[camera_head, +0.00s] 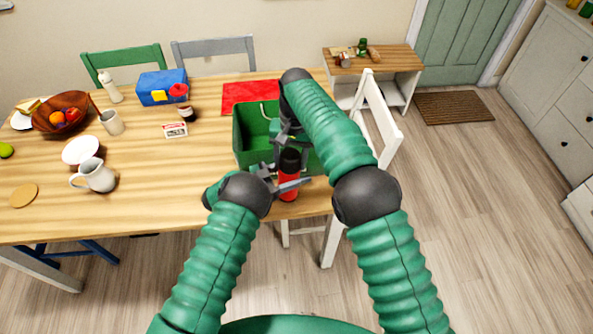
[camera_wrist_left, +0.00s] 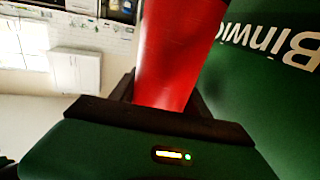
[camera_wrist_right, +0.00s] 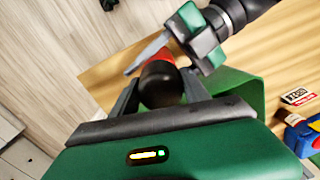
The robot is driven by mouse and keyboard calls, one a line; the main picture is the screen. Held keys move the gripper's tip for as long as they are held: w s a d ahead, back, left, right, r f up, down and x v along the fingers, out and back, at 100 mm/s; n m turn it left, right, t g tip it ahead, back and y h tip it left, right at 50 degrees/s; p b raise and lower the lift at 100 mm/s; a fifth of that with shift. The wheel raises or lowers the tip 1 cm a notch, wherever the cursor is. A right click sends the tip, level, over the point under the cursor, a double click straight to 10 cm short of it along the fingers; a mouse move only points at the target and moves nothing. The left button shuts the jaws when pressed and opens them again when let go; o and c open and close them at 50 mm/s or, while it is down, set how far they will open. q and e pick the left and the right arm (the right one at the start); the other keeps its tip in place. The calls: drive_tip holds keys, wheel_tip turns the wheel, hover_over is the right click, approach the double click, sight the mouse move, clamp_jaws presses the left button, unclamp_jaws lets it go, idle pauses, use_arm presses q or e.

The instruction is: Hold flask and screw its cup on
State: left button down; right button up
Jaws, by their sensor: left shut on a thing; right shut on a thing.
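The red flask (camera_head: 288,188) is near the table's front right edge, beside the green bin; it fills the middle of the left wrist view (camera_wrist_left: 175,50). My left gripper (camera_head: 284,184) is shut on its red body. The black cup (camera_head: 290,160) is at the flask's top end, and in the right wrist view the cup (camera_wrist_right: 160,84) lies between the fingers of my right gripper (camera_wrist_right: 160,92), which is shut on it. The red body (camera_wrist_right: 163,56) shows just beyond the cup. I cannot tell whether cup and flask are threaded together.
The green bin (camera_head: 240,150), with white lettering in the left wrist view, stands close behind the flask. The table's front middle is clear.

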drive_tip(key=m, duration=0.7)
drive_tip(key=shift+w+a+r, duration=0.1)
drive_tip(key=shift+w+a, duration=0.1)
drive_tip(key=shift+a, duration=0.05)
drive_tip(key=o, duration=1.6)
drive_tip(key=shift+d, duration=0.1)
drive_tip(key=r, duration=0.7)
drive_tip(key=shift+w+d+r, duration=0.15)
drive_tip(key=shift+w+d, duration=0.05)
drive_tip(key=shift+w, duration=0.05)
